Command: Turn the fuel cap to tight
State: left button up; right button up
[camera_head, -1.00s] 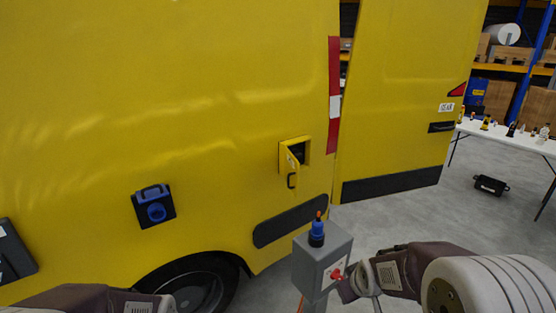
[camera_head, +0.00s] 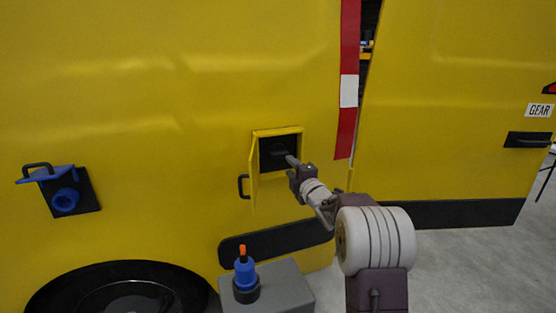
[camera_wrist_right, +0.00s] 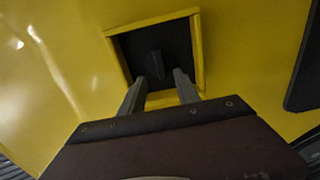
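The dark fuel cap (camera_head: 279,149) sits inside a square recess in the yellow van's side, and its raised grip bar shows upright in the right wrist view (camera_wrist_right: 154,64). The small yellow fuel door (camera_head: 254,172) stands open on the recess's left side. My right gripper (camera_head: 292,161) is at the mouth of the recess. In the right wrist view its two fingers (camera_wrist_right: 159,77) are apart, with the cap's bar seen between and beyond their tips. Nothing shows between the fingers; whether they touch the cap I cannot tell. My left gripper is out of view.
A grey box (camera_head: 288,286) with a blue, orange-tipped item (camera_head: 244,278) on it stands below the recess. A blue-lidded fitting (camera_head: 66,200) with its lid raised is on the van at left. A wheel (camera_head: 125,292) is lower left. Floor is clear at right.

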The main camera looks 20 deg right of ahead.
aim_at(280, 156)
jog(key=w, duration=0.2)
jog(key=w+p, duration=0.1)
jog(key=w, duration=0.4)
jog(key=shift+w+d+p, duration=0.25)
jog(key=shift+p, duration=0.1)
jog(key=shift+w+a+r, duration=0.1)
jog(key=shift+w, duration=0.35)
grip_shut()
